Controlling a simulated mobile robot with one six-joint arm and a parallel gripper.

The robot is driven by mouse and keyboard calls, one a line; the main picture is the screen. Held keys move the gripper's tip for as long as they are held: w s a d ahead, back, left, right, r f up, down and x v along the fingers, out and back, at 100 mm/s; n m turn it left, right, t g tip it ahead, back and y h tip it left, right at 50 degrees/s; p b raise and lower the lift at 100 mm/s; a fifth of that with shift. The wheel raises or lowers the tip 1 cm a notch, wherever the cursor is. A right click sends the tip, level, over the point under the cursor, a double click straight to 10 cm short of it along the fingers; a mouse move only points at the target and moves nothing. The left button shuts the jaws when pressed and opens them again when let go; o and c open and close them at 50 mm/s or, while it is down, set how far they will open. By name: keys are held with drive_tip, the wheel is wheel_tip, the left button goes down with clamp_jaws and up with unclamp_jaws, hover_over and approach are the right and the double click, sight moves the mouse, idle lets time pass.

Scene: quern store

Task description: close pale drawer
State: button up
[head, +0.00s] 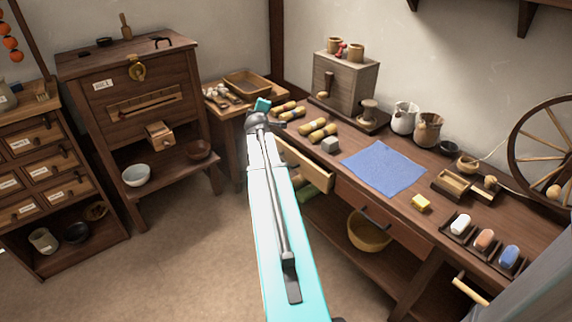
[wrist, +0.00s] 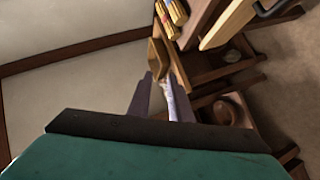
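The pale drawer (head: 308,163) juts out from the front of the long wooden bench, left of the blue cloth. My arm hides part of it in the head view. In the wrist view its pale board (wrist: 226,24) shows at the upper right. My gripper (head: 262,105) is beyond the drawer, near the corner of the small side table, and does not appear to touch the drawer. In the wrist view my gripper's two fingers (wrist: 162,88) stand apart, with nothing clearly held between them.
A second, darker drawer front (head: 383,220) with a dark handle is right of the pale one. The bench carries a blue cloth (head: 384,167), yellow bundles (head: 318,131) and a grey block (head: 330,145). A side table (head: 228,108) holds a tray. Floor is clear at left.

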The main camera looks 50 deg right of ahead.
drive_tip(key=s+a+f+n+t+y+b, duration=0.2)
drive_tip(key=s+a+f+n+t+b, duration=0.5)
drive_tip(key=s+f+n+t+b, duration=0.55)
drive_tip(key=s+d+f+g+h+b, duration=0.1)
drive_tip(key=s+d+f+g+b, duration=0.1)
drive_tip(key=s+f+b, duration=0.2)
drive_tip(key=s+d+f+n+g+b, duration=0.1)
drive_tip(key=f+b, duration=0.4)
drive_tip(key=f, duration=0.5)
drive_tip(key=s+d+g, duration=0.1)
drive_tip(key=s, duration=0.1)
drive_tip(key=shift+s+f+h, duration=0.35)
drive_tip(key=shift+h, duration=0.05)
drive_tip(key=shift+w+d+n, duration=0.1)
drive_tip(key=shift+n, duration=0.15)
drive_tip(key=shift+b+x, duration=1.35)
drive_tip(key=shift+x, duration=5.45)
drive_tip(key=shift+c, duration=0.5)
